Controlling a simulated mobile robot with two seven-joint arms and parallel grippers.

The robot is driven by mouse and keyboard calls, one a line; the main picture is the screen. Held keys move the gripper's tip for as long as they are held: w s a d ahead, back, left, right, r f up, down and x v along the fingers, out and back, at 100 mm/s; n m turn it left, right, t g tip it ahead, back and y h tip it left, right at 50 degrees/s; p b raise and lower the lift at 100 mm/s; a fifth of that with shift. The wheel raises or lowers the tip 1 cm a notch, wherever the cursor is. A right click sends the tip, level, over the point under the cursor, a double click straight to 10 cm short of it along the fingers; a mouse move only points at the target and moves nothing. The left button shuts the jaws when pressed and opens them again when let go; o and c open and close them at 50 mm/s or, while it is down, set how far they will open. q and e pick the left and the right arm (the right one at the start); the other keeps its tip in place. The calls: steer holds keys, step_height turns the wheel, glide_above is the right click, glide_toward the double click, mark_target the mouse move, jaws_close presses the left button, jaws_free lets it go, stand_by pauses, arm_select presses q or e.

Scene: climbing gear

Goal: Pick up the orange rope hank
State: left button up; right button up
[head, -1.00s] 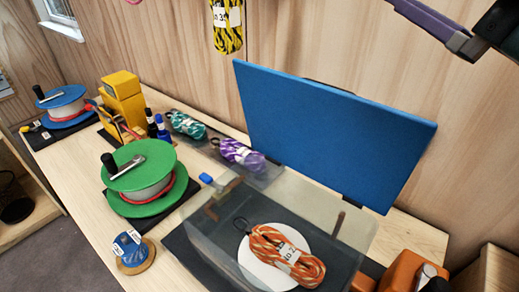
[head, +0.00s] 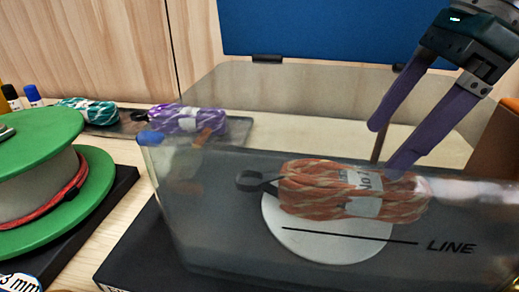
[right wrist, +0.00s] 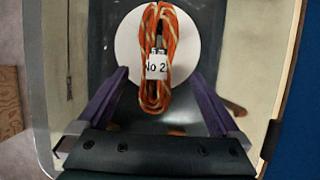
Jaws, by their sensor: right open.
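The orange rope hank (head: 318,190) has a white paper label and a dark loop at its left end. It lies on a white disc (head: 325,238) behind the clear wall of a see-through box (head: 215,235). My right gripper (head: 384,151) is open, its two purple fingers pointing down over the box, close to the hank's right part. In the right wrist view the hank (right wrist: 155,98) lies lengthwise between the spread fingers (right wrist: 160,76), with its label reading "No 2". I cannot tell how far above it they are. My left gripper is not in view.
The box's clear walls (head: 240,95) stand around the hank. A green spool (head: 40,130) stands at left. Purple (head: 187,120) and teal (head: 88,110) hanks lie on a tray behind. A blue panel (head: 310,30) stands at the back.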

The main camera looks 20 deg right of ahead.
steer(key=x, duration=0.3)
steer(key=shift+s+f, duration=0.1)
steer(key=x, duration=0.5)
steer(key=shift+s+a+f, duration=0.1)
steer(key=shift+a+f, duration=0.05)
steer(key=shift+f, duration=0.05)
steer(key=shift+c, duration=0.2)
steer(key=shift+r, duration=0.1)
jaws_close()
